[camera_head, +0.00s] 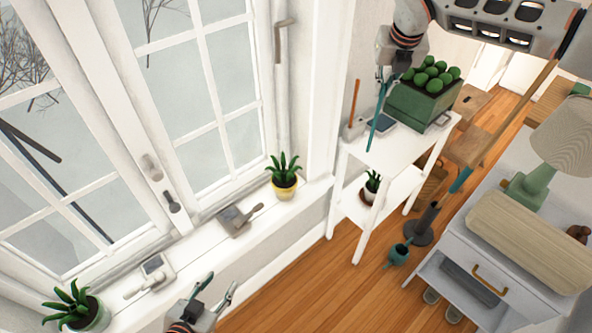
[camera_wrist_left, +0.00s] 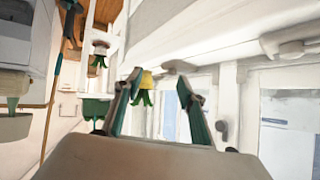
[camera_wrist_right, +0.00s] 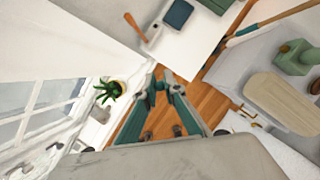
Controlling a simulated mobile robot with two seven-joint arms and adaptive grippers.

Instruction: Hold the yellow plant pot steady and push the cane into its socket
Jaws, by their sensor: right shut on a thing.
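The yellow plant pot (camera_head: 284,191) with a spiky green plant stands on the windowsill near its right end. It also shows in the right wrist view (camera_wrist_right: 120,88). My left gripper (camera_head: 214,287) is open and empty, low in front of the sill and left of the pot. In the left wrist view the pot (camera_wrist_left: 147,80) appears beyond its open fingers (camera_wrist_left: 160,80). My right gripper (camera_head: 387,76) is shut on a thin teal cane (camera_head: 375,128), which hangs steeply down, right of and above the pot. The socket cannot be made out.
A white stand (camera_head: 402,150) holds a green crate (camera_head: 412,108) of green balls, a dark tablet and an orange-handled tool. A drawer cabinet with a lamp is at right.

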